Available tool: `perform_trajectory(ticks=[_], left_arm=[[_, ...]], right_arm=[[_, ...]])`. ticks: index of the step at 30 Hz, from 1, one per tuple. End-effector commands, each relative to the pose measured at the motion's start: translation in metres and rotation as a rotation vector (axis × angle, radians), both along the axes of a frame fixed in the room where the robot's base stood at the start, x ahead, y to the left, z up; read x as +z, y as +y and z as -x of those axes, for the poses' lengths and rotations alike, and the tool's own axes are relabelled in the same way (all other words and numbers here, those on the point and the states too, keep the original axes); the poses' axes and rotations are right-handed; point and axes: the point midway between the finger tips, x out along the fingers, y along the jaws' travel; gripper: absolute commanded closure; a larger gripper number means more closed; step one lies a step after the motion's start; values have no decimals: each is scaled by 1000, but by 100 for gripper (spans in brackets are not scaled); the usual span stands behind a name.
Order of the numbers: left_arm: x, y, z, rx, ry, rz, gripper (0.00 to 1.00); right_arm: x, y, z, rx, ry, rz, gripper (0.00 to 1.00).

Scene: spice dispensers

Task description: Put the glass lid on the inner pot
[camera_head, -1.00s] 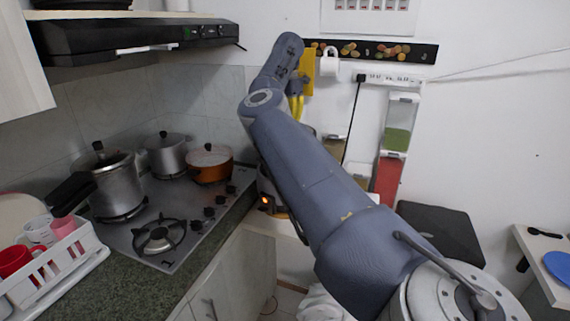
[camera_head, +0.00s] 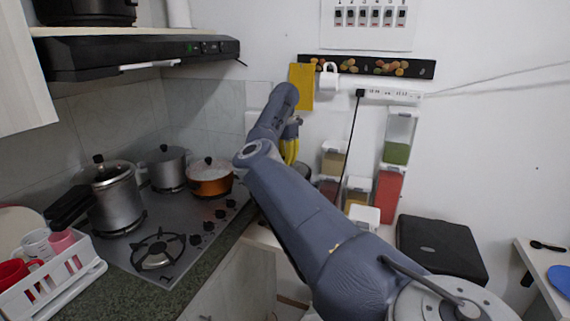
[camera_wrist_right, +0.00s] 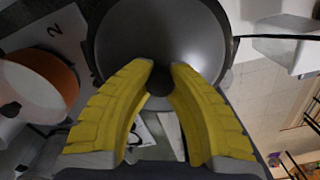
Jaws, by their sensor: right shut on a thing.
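My right gripper (camera_head: 290,150) shows as yellow fingers at the end of the grey arm, over the counter right of the stove. In the right wrist view the fingertips (camera_wrist_right: 160,78) close on a dark round knob. The knob seems to belong to the glass lid, whose clear surface I cannot tell apart from what lies behind it. Beyond the knob is a round grey metal surface (camera_wrist_right: 165,30) with a dark rim, perhaps the inner pot. I cannot tell whether lid and pot touch. In the head view the arm hides most of this area. My left gripper is not in view.
A stove at left holds a pressure cooker (camera_head: 118,205), a steel pot (camera_head: 167,172) and an orange pot (camera_head: 210,184). A white dish rack (camera_head: 62,270) stands front left. Spice containers (camera_head: 388,190) and a black box (camera_head: 441,250) are right of the arm.

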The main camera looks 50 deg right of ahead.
Motion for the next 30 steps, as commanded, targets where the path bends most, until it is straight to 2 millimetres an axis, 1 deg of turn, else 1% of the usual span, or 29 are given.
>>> perform_trajectory(ticks=[1,3,8,9,14,15,24,26,30], left_arm=[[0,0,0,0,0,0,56],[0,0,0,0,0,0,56],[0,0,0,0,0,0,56],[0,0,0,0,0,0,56],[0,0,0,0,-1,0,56],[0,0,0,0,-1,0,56],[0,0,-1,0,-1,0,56],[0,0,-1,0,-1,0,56],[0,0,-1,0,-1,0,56]], right_arm=[[-6,0,1,-1,2,1,100],[-10,0,0,-1,0,0,100],[-10,0,0,-1,0,0,100],[-11,0,0,-1,0,-1,82],[-11,0,0,-1,0,-1,64],[-10,0,0,-1,0,0,61],[-7,0,0,-1,-1,0,61],[-2,0,0,-1,0,1,61],[17,1,0,-1,-2,0,61]])
